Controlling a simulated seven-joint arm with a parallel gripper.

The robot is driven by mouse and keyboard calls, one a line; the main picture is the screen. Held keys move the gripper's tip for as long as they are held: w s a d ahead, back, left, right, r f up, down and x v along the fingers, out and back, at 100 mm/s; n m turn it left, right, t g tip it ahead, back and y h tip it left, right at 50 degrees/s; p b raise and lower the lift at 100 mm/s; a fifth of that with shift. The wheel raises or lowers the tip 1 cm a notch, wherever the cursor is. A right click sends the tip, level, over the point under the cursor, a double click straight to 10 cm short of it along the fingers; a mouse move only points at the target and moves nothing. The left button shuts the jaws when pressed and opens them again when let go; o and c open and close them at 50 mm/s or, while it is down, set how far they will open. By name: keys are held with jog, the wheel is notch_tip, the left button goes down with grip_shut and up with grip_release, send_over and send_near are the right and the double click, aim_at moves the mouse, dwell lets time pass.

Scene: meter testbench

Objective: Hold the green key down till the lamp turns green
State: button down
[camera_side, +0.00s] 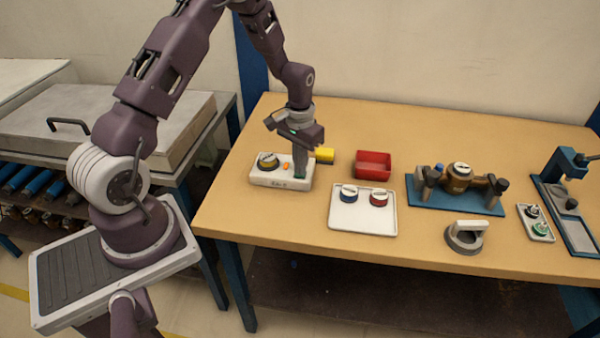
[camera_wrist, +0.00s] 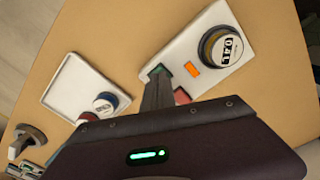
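The white meter box (camera_side: 265,181) sits at the table's left end, with a round dial (camera_wrist: 222,48) and a small lamp (camera_wrist: 193,70) lit orange. The green key (camera_wrist: 157,71) is at the box's corner, and it shows partly in the side view (camera_side: 300,178). My gripper (camera_side: 300,172) points down at the green key, its fingers together with nothing between them. The fingertips (camera_wrist: 158,82) cover part of the key and look to be on it; how far it is pressed I cannot tell. A red part (camera_wrist: 181,96) shows beside the fingers, mostly hidden.
A yellow cylinder (camera_side: 325,155) and a red bin (camera_side: 373,165) stand just right of my gripper. A white tray (camera_side: 362,222) holds a blue and a red cap. A blue fixture (camera_side: 455,203), a grey handled piece (camera_side: 465,238) and other equipment are farther right.

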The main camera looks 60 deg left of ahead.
jog(key=shift+r, duration=3)
jog(key=s+d+r+m+t, duration=0.1)
jog(key=s+d+r, duration=0.25)
jog(key=r, duration=0.45)
jog(key=s+d+r+t, duration=0.1)
jog(key=s+d+r, duration=0.1)
jog(key=d+r, duration=0.35)
jog(key=s+d+r+m+t, duration=0.1)
jog(key=s+d+r, duration=0.2)
jog(key=s, duration=0.6)
jog(key=s+d+r+m+t, duration=0.1)
jog(key=s+r, duration=0.4)
jog(key=s, duration=0.5)
jog(key=shift+d+r+t, duration=0.25)
jog(key=shift+d+t, duration=0.55)
jog(key=shift+d, duration=0.15)
